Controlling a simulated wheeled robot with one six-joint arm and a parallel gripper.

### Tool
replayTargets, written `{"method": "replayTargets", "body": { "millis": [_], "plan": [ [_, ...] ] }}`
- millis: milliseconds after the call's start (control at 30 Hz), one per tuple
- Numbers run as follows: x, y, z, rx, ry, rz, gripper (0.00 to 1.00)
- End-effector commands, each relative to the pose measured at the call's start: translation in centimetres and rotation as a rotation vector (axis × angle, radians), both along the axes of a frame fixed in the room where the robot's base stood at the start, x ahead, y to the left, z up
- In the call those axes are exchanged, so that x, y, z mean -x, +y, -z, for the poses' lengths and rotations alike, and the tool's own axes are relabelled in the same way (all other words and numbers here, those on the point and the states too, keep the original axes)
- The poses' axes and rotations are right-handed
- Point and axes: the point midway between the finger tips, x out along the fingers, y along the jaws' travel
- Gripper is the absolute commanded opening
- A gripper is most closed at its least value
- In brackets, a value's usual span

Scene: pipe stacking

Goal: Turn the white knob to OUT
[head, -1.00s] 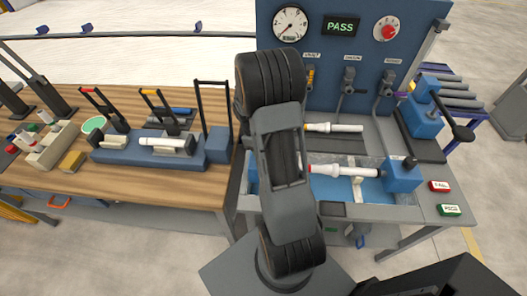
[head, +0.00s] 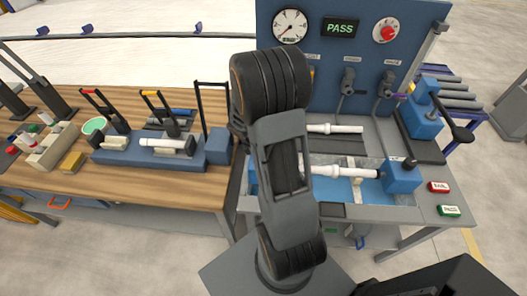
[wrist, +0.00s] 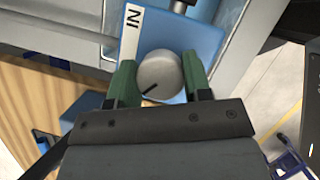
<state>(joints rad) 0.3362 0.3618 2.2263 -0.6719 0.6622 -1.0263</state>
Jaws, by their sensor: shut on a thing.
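The white knob (wrist: 158,68), rendered light grey, shows in the wrist view. It is round with a dark pointer line running to the lower left of its face. It sits on a blue block with a white label (wrist: 132,22) reading IN above and left of it. My gripper (wrist: 160,74) has its two green fingers on either side of the knob and is shut on it. No OUT label is visible. In the head view the knob and my gripper are hidden behind my arm.
White pipes (head: 345,171) lie on the bench at right. A wooden table (head: 100,185) with clamps (head: 166,151) is at left.

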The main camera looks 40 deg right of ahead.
Motion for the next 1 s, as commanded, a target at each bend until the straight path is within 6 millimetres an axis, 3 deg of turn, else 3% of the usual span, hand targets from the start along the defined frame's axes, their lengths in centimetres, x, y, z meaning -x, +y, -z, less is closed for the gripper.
{"method": "replayTargets", "body": {
  "millis": [500, 1000],
  "plan": [
    [-0.10, -0.05, -0.15, 0.001, -0.004, -0.305, 0.22],
    [-0.10, -0.05, -0.09, 0.002, -0.002, -0.362, 0.22]
  ]
}}
